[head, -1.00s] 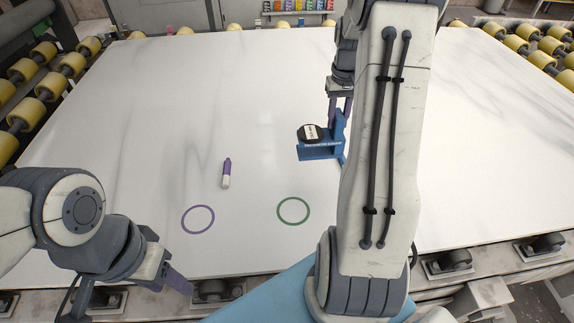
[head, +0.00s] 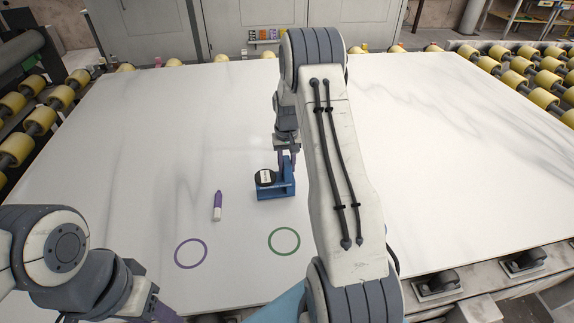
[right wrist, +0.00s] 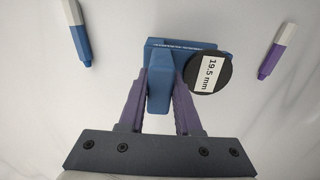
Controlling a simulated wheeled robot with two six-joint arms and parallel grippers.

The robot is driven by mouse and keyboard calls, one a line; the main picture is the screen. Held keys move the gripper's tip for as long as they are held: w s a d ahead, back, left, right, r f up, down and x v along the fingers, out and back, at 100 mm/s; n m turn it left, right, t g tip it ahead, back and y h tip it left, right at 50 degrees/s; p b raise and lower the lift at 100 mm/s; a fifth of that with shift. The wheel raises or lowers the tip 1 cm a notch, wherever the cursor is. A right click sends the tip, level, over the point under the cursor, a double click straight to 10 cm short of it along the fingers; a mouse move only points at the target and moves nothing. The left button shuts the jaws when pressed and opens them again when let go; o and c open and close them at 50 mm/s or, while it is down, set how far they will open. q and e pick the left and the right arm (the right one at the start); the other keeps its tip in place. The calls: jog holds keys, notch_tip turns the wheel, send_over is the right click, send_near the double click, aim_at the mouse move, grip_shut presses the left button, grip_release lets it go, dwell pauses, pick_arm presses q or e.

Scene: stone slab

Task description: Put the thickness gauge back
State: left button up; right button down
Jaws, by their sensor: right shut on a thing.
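The thickness gauge is a blue bracket (head: 275,192) with a black round dial; the right wrist view shows its blue handle (right wrist: 159,92) and a dial label reading 19.5 mm. My right gripper (head: 288,158) has its purple fingers (right wrist: 163,82) shut on the handle, one on each side. The gauge is upright beyond the green ring (head: 284,241), outside it; I cannot tell whether it touches the slab (head: 130,150). A purple ring (head: 190,253) lies left of the green one. My left gripper (head: 165,312) is at the bottom edge, partly cut off.
A purple-and-white marker (head: 217,206) lies left of the gauge and shows in the right wrist view (right wrist: 272,55). A blue-and-white marker (right wrist: 79,32) shows only in the wrist view. Yellow rollers (head: 40,122) line the slab. Both rings are empty.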

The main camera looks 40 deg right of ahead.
jog(key=shift+f, duration=0.55)
jog(key=c, duration=0.6)
grip_release()
jog(key=shift+f, duration=0.1)
